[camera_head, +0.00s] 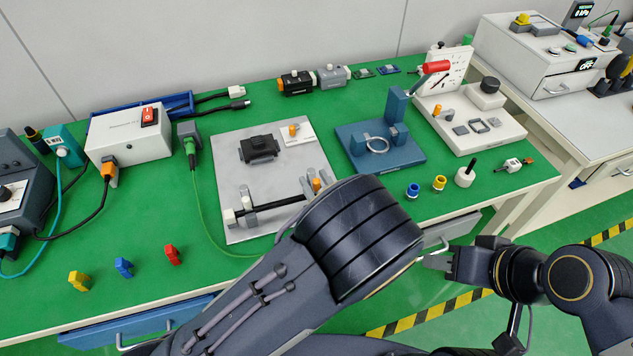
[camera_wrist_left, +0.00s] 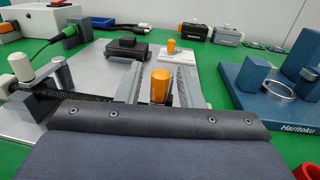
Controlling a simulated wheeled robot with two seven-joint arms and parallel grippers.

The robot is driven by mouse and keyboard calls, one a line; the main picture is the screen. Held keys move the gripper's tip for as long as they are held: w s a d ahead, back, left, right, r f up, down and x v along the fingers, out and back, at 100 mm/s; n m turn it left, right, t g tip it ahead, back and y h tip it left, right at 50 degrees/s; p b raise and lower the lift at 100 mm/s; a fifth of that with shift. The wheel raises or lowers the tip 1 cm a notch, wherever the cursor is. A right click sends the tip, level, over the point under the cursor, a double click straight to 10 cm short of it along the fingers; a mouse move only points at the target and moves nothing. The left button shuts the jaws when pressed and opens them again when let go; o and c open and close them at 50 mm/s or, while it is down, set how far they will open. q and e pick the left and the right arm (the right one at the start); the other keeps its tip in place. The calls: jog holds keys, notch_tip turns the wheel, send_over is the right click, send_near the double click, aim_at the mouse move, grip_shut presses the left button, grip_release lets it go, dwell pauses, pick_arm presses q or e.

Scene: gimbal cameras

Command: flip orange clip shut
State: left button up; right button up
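An upright orange clip handle (camera_head: 316,185) stands at the right end of a black bar on the grey metal plate (camera_head: 240,140). In the left wrist view the orange handle (camera_wrist_left: 160,86) is close, near the middle, and its base is partly hidden by my dark gripper body. My left gripper (camera_wrist_left: 162,88) appears open, with a grey finger on each side of the handle; I cannot tell whether it touches. In the head view my left wrist mostly hides it. My right gripper (camera_head: 440,263) is off the table's front edge, away from the clip; its finger gap is unclear.
A black block (camera_head: 259,149) and a small white plate with another orange knob (camera_head: 293,131) sit behind the bar. A blue fixture (camera_head: 385,155) stands to the right. Yellow, blue and red pieces (camera_head: 123,267) lie at the front left, with clear green mat around.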

pick_arm(q)
grip_shut()
jog(key=shift+d+n+g+y, duration=0.3)
jog(key=shift+n+g+y, duration=0.15)
jog(key=shift+y, duration=0.25)
grip_release()
jog(key=shift+b+v, duration=0.5)
jog(key=shift+v, duration=3.4)
jog(key=shift+f, duration=0.1)
